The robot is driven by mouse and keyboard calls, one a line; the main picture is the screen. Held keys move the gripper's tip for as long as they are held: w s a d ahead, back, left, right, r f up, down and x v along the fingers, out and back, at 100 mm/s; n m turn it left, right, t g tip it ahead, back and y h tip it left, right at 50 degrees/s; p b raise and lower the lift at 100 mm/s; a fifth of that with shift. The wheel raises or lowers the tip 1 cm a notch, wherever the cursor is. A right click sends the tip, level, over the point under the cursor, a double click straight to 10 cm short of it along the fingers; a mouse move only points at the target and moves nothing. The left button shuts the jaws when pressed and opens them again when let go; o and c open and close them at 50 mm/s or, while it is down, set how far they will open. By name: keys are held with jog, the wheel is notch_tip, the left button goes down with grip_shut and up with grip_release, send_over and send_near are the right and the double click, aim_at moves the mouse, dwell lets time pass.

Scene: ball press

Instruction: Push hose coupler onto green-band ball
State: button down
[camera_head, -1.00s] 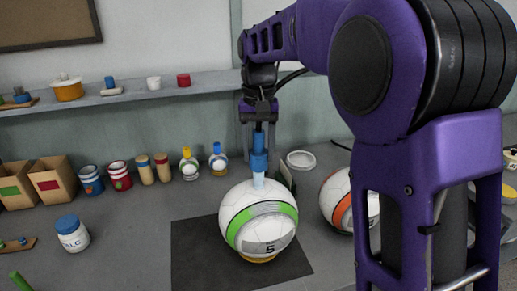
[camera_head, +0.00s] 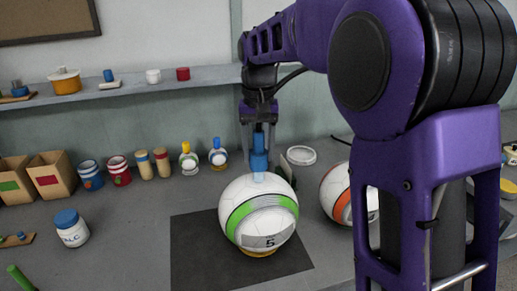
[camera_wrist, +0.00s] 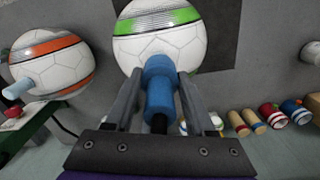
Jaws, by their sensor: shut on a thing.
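The green-band ball (camera_head: 258,215) is white with a green stripe and a number 5, and it sits on a yellow ring on a dark mat. My gripper (camera_head: 258,130) is above it, shut on the blue hose coupler (camera_head: 259,160). The coupler stands upright over the ball's top, with a short pale-blue stem (camera_head: 258,177) showing between them. In the wrist view the coupler (camera_wrist: 159,85) lies between my fingers, its far end against the ball's (camera_wrist: 160,38) outline. The stem is hidden there, so its depth inside the coupler cannot be told.
An orange-band ball (camera_head: 338,195) stands close on the right; the wrist view shows its pale-blue stem (camera_wrist: 18,89). A white ring (camera_head: 301,155) lies behind. Jars, pegs and boxes line the back left. A blue-lidded jar (camera_head: 70,228) stands left of the dark mat (camera_head: 195,260).

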jog(key=shift+f+b, duration=0.55)
jog(key=shift+f, duration=0.55)
jog(key=shift+c, duration=0.8)
grip_release()
jog(key=shift+r, duration=0.1)
notch_tip(320, 180, up, 17)
jog(key=p, duration=0.3)
jog(key=shift+p, duration=0.4)
jog(key=shift+r, duration=0.1)
